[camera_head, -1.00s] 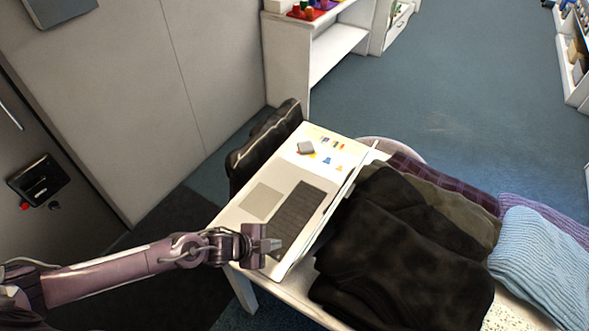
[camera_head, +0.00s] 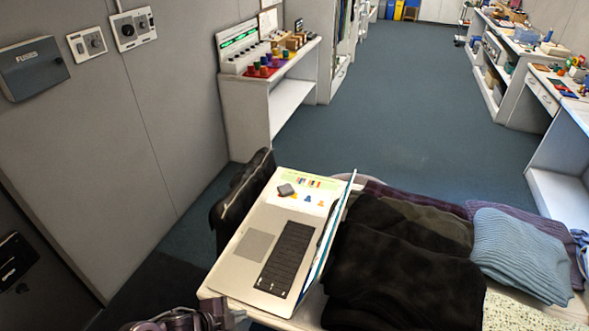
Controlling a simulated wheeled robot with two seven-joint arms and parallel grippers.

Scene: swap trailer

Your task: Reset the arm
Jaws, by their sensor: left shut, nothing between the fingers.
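My left gripper (camera_head: 236,314) shows at the bottom edge of the head view, just in front of the near left corner of the white table (camera_head: 212,290). It is shut and empty. Most of my left arm is below the picture. My right arm and gripper are not in view. An open silver laptop (camera_head: 254,244) with a dark keyboard lies on the table beyond the gripper. I cannot tell whether the gripper touches the table edge.
Folded dark clothes (camera_head: 405,265) and a light blue knit (camera_head: 520,255) lie right of the laptop. A dark chair (camera_head: 240,195) stands at the table's far left side. A white shelf (camera_head: 245,110) stands along the left wall. The blue floor (camera_head: 420,120) beyond is clear.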

